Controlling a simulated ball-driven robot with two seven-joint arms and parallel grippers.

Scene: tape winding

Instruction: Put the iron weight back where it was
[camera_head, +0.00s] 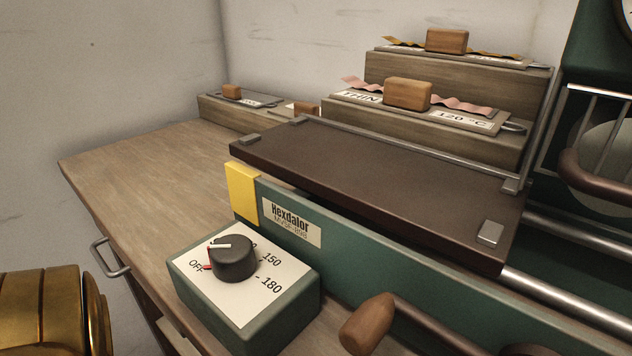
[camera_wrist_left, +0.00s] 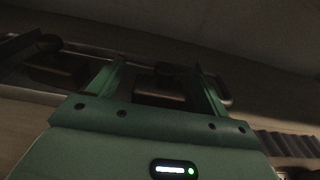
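No iron weight can be clearly made out in the head view. My left gripper (camera_wrist_left: 160,80) shows only in the dim left wrist view, with its two green fingers spread apart. A dark, blocky shape (camera_wrist_left: 163,84) shows between and beyond the fingers. It is too dark to tell what it is, and I see no finger pressed on it. My right gripper is in neither view.
A wooden bench (camera_head: 140,165) has a clear left part. A dark flat plate (camera_head: 380,185) lies over the green machine (camera_head: 365,265). A dial box (camera_head: 245,280) stands in front. Stepped shelves (camera_head: 440,130) hold wooden blocks on strips. A wooden-knobbed crank (camera_head: 368,322) sticks out at the front.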

